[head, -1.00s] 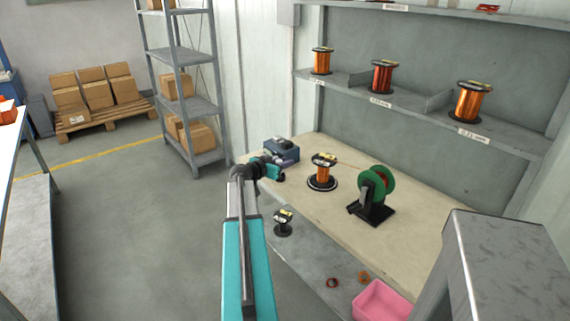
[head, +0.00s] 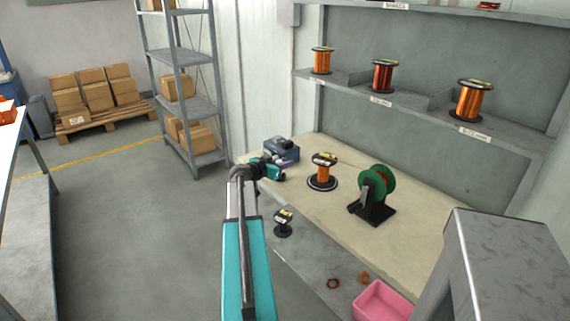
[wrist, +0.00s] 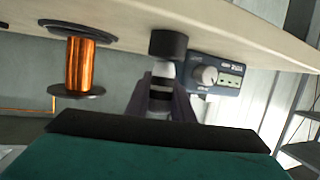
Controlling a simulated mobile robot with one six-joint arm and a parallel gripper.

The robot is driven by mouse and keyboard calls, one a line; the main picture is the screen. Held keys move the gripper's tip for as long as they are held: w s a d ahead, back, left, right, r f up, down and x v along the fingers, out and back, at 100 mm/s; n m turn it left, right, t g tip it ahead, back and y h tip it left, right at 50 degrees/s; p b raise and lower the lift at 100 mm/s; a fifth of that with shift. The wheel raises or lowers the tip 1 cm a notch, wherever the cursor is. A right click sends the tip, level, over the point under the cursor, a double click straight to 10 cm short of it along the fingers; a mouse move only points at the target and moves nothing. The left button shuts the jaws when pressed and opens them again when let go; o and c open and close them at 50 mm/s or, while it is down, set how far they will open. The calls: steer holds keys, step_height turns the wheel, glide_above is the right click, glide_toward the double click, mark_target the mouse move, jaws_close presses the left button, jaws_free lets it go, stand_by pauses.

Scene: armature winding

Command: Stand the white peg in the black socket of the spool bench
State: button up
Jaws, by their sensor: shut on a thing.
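In the wrist view, which shows the bench upside down, the black socket (wrist: 168,43) is fixed to the bench top (wrist: 225,32). My gripper (wrist: 160,92) is shut on the white peg (wrist: 163,69), which has dark bands near the fingers. The peg's free end points at the socket and lines up closely with it. I cannot tell whether it touches the socket or has entered it. In the head view my gripper (head: 287,163) is over the far left end of the bench (head: 410,245); peg and socket cannot be made out there.
A grey-blue control box (head: 278,145) with a knob stands close behind the gripper. A copper wire spool (head: 323,171) on a dark base stands to its right, then a green wheel on a black stand (head: 376,190). A black spool (head: 283,222) and a pink bin (head: 380,302) are lower down.

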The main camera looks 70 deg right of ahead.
steer(key=shift+f+b, duration=1.05)
steer(key=shift+b, duration=0.4)
stand_by(0.5)
steer(key=o, duration=1)
steer(key=shift+a, duration=0.15)
steer(key=b+v, duration=0.1)
steer(key=v, duration=1.2)
steer(key=shift+w+a+r+b, duration=0.1)
steer(key=shift+a+b, duration=0.2)
steer(key=shift+b, duration=0.1)
